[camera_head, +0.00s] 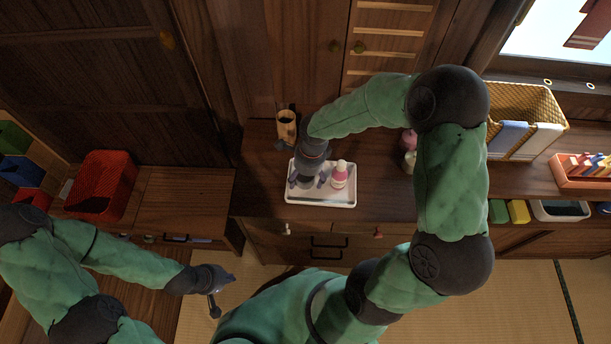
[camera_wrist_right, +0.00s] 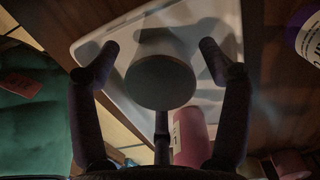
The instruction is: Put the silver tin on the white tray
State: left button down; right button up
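The white tray (camera_head: 330,202) lies on the wooden cabinet top and fills the upper part of the right wrist view (camera_wrist_right: 90,45). The silver tin (camera_wrist_right: 160,82) shows there as a dark grey round top, standing over the tray and seemingly on it. My right gripper (camera_head: 308,181) points down over the tray's left half. Its fingers are spread on either side of the tin, with a visible gap at each side (camera_wrist_right: 160,50). In the head view my gripper mostly hides the tin. My left gripper (camera_head: 223,292) is empty, low at the left over the floor, with its fingers apart.
A pink bottle with a white label (camera_head: 339,176) stands on the tray just right of my right gripper. A tan cup (camera_head: 287,126) stands behind the tray. Small pink items (camera_head: 410,140) stand to the right. A wicker basket (camera_head: 525,103) and red basket (camera_head: 101,185) are further off.

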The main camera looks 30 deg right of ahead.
pick_arm(q)
jog(key=shift+r, duration=0.15)
pick_arm(e)
jog(key=shift+r, duration=0.15)
jog(key=shift+r+p, duration=0.35)
pick_arm(q)
notch_tip(320, 180, up, 4)
jog(key=p, duration=0.4)
jog(key=shift+r, duration=0.2)
pick_arm(e)
notch_tip(320, 180, up, 11)
jog(key=d, duration=0.1)
jog(key=shift+s, duration=0.35)
jog(key=shift+r, duration=0.1)
